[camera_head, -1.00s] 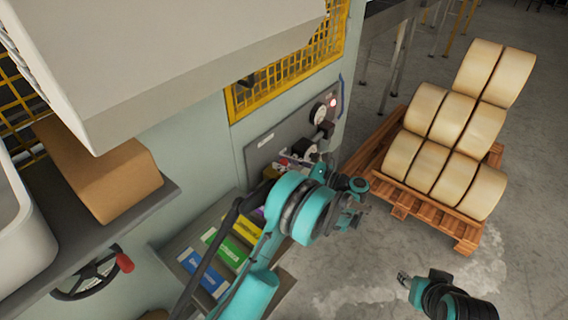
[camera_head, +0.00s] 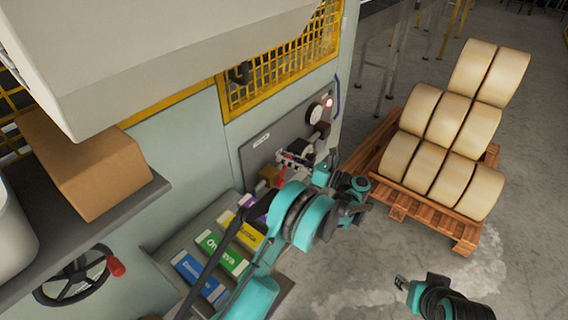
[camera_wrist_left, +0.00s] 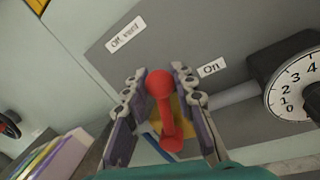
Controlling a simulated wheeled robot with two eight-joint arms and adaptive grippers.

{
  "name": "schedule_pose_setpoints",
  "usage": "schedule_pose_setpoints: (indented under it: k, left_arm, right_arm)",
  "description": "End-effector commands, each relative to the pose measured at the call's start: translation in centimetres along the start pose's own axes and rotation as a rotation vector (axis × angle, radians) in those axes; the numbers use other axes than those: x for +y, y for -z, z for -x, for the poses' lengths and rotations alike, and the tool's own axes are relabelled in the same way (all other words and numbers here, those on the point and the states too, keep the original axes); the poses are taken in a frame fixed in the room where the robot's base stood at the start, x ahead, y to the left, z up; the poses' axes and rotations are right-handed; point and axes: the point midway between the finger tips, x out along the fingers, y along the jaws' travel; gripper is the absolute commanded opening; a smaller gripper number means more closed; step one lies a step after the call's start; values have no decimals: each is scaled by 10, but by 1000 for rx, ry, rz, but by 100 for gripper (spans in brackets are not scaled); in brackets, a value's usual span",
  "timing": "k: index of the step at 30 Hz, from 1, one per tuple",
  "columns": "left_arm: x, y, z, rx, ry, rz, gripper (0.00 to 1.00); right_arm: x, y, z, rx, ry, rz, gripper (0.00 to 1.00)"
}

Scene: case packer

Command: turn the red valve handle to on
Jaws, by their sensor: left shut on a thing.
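The red valve handle (camera_wrist_left: 166,115) has a ball end and stands between the two fingers of my left gripper (camera_wrist_left: 160,98) in the left wrist view. The fingers are shut on it. A yellow part shows behind the handle. An "Off, vent" label (camera_wrist_left: 126,34) is at the upper left of the handle, and an "On" label (camera_wrist_left: 211,68) is at its right.
A dial gauge (camera_wrist_left: 292,88) is to the right of the handle. Below the panel is a rack of coloured boxes (camera_head: 222,252). A handwheel (camera_head: 72,276) with a red knob is at the lower left. A pallet (camera_head: 400,207) of rolls stands on the floor at right.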

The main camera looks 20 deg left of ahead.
Motion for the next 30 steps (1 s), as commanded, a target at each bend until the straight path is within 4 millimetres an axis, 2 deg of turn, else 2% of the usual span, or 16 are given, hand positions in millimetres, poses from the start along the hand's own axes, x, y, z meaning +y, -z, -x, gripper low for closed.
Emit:
schedule_pose_setpoints:
  k: [12, 26, 27, 29, 30]
  left_arm:
    - [-16, 2, 3, -34, 3, -171, 0]
    - [-17, 2, 3, -37, 3, -187, 0]
    - [-17, 2, 3, -37, 3, -187, 28]
    - [-17, 2, 3, -37, 3, -186, 44]
    - [-17, 2, 3, -37, 3, -186, 48]
  right_arm:
    - [0, -6, -9, 0, 0, 0, 40]
    - [0, -6, -9, 0, 0, 0, 40]
    - [0, -6, -9, 0, 0, 0, 40]
    - [0, -6, -9, 0, 0, 0, 40]
    - [0, -6, -9, 0, 0, 0, 40]
